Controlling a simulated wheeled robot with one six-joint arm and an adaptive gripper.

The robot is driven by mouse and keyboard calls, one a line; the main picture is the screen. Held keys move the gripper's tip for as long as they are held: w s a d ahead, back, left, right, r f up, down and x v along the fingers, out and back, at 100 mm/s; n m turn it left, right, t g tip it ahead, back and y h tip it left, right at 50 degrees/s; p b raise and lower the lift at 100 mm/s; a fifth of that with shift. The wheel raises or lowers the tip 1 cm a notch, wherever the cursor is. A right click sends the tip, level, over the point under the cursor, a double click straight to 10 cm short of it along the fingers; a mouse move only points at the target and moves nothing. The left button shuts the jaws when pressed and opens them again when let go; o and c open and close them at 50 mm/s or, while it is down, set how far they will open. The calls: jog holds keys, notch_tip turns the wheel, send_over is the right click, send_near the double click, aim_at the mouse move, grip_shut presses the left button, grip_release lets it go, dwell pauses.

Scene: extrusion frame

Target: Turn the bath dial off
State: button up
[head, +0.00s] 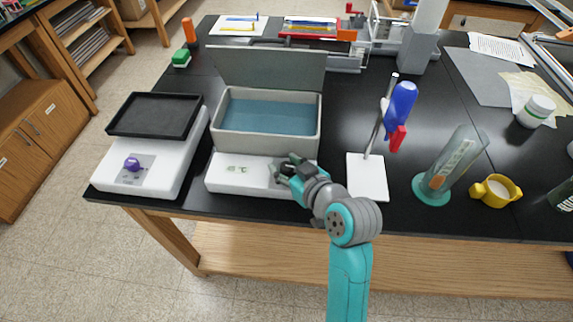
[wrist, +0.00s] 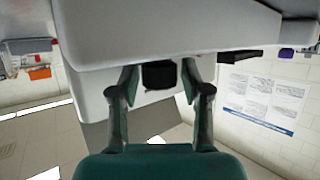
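The bath (head: 227,137) is a grey open-topped box of blue water with its lid (head: 268,68) raised at the back. Its white front part (head: 240,184) has a small display (head: 237,169) at left. My gripper (head: 284,171) is at the right of that front part. In the wrist view, the black bath dial (wrist: 158,75) sits between the two fingers of my gripper (wrist: 157,82). A narrow gap shows on each side of the dial, so the fingers look open around it. In the head view my gripper largely hides the dial, and its setting is not readable.
Right are a white-based stand (head: 368,178) with a blue and red tool (head: 400,103), a tilted clear cylinder (head: 455,160) and a yellow mug (head: 494,190).

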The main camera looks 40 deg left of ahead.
grip_shut()
jog(key=shift+n+g, duration=0.7)
jog(key=shift+g, duration=0.1)
jog(key=shift+y, duration=0.3)
jog(key=shift+o, duration=2.1)
grip_release()
